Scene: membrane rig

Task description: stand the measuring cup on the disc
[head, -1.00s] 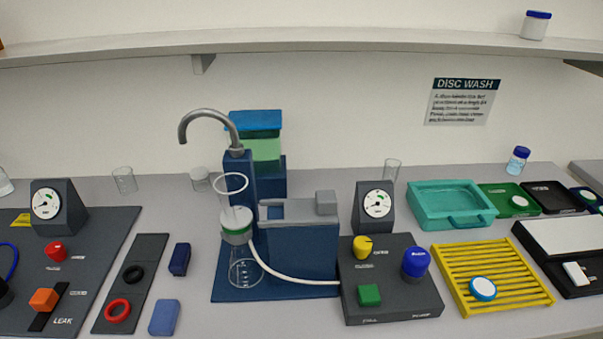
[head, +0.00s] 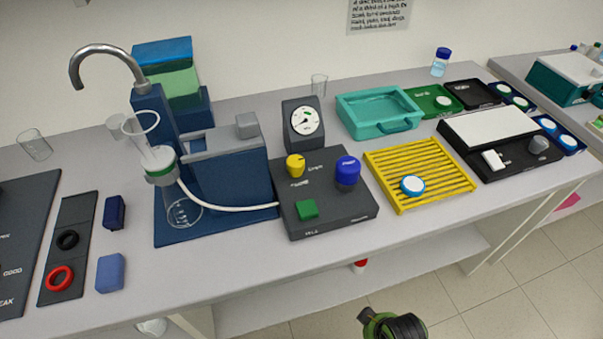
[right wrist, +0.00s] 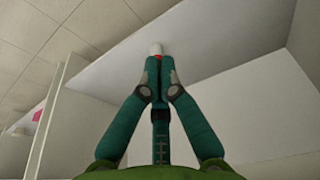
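A clear cup (head: 34,145) stands on the bench at the far left of the head view, and a taller clear glass (head: 319,85) stands behind the gauge. I cannot tell which is the measuring cup. A blue-rimmed white disc (head: 413,185) lies on the yellow slatted rack (head: 378,173); another disc (head: 443,101) lies on a green tray. My right arm shows at the bottom of the head view, below the bench front, its fingers hidden. My left gripper is out of view.
The filter rig with tap and flask (head: 183,212) stands left of the dark control box (head: 330,215). A red-and-white object (head: 360,266) is on the lower shelf. The bench front strip is clear.

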